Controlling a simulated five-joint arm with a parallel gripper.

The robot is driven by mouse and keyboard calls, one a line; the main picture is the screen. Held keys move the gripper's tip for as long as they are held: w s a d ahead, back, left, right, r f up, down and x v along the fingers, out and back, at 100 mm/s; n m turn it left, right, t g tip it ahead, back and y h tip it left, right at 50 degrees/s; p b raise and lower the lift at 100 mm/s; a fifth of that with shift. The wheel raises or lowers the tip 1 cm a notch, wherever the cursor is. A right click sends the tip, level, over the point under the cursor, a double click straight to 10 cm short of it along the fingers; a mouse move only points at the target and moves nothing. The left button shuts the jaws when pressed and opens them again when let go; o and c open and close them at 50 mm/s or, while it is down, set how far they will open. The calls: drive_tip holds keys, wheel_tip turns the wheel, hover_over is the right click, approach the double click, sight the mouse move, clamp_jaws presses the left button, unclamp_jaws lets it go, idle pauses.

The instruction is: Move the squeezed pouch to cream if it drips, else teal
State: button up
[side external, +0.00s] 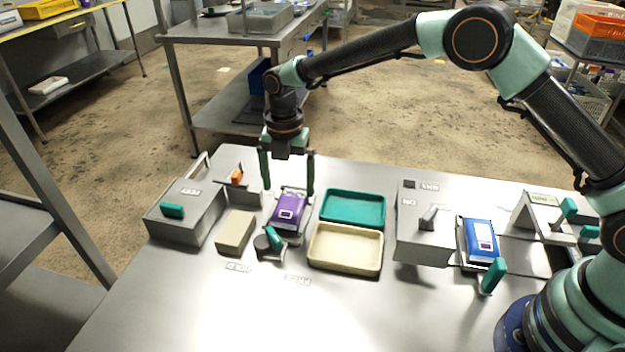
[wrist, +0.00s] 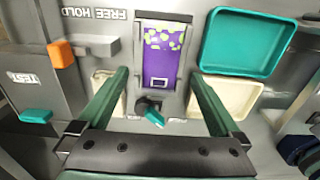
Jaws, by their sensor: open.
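A purple pouch (side external: 289,208) lies on a small grey holder beside a teal-handled lever (side external: 274,238). In the wrist view the purple pouch (wrist: 163,45) shows yellow-green spots and a pale square; I see no clear drip. My gripper (side external: 288,190) is open and empty, pointing down above the pouch, its fingers on either side. In the wrist view the open gripper (wrist: 162,78) frames the pouch's near end. The teal tray (side external: 352,207) and the cream tray (side external: 346,248) are empty, right of the pouch. A blue pouch (side external: 481,238) lies further right; I cannot tell whether either is squeezed.
A grey box (side external: 187,212) with a teal handle and a beige block (side external: 236,231) stand left of the pouch. An orange knob (side external: 237,176) sits behind them. A grey box with a lever (side external: 424,235) stands right of the trays. The table's front is clear.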

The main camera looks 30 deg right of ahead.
sight(290, 203)
drive_tip(key=shift+f, duration=2.6)
drive_tip(key=c, duration=1.5)
